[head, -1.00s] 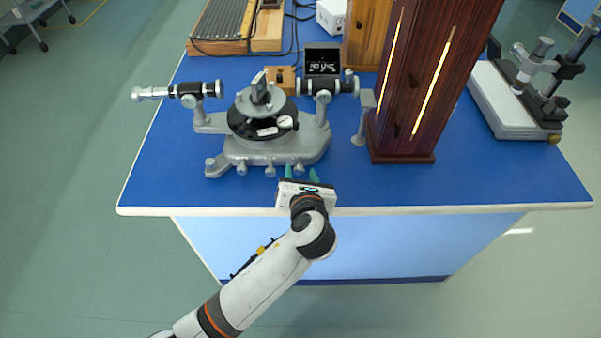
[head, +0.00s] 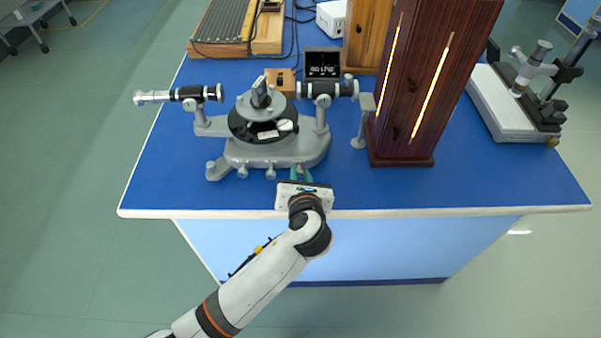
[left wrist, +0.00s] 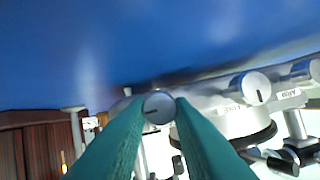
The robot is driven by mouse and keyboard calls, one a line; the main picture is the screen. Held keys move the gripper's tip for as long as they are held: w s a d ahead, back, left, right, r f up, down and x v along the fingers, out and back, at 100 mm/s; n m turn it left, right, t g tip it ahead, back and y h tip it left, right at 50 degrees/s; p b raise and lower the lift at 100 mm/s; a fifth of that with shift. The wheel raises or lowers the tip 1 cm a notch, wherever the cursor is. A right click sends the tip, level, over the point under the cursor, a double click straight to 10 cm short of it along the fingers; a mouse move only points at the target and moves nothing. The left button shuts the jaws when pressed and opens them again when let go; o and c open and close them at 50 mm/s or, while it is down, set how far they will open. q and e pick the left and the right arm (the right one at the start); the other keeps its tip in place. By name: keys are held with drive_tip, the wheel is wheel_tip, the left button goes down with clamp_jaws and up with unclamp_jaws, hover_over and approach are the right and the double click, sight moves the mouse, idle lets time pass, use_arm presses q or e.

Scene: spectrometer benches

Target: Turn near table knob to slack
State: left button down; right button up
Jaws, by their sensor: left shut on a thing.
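The grey spectrometer (head: 265,150) stands on the blue bench, with a dark round table and a prism (head: 261,93) at its middle. Several silver knobs line its near side. My left gripper (head: 302,175) is at the rightmost of these in the head view, its green fingers mostly hiding it. In the left wrist view, the fingers close from both sides on this round knob (left wrist: 158,107), whose face has a dark mark line. Two other knobs show to its right, one beside a label (left wrist: 253,88). My right gripper is not in view.
A tall dark wooden lamp housing (head: 425,80) with glowing slits stands right of the spectrometer. A small black display (head: 322,62) is behind it, its text hard to read. A microscope-like instrument (head: 530,85) is at the far right. The bench's front strip is clear.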

use_arm(q)
drive_tip(key=p, duration=0.2)
drive_tip(key=n+h+p, duration=0.1)
drive_tip(key=shift+a+r+n+p, duration=0.15)
drive_tip(key=shift+r+n+p, duration=0.15)
drive_tip(key=shift+p, duration=0.1)
drive_tip(key=shift+a+f+n+h+p, duration=0.1)
drive_tip(key=shift+f+n+h+p, duration=0.05)
drive_tip(key=shift+n+h+p, duration=0.55)
drive_tip(key=shift+f+n+h+p, duration=0.1)
drive_tip(key=shift+n+h+p, duration=0.25)
drive_tip(key=shift+n, duration=0.25)
drive_tip(key=c, duration=1.3)
unclamp_jaws()
drive_tip(key=shift+o, duration=0.2)
drive_tip(key=shift+s, duration=0.1)
drive_tip(key=v, duration=1.1)
drive_tip(key=shift+s, duration=0.4)
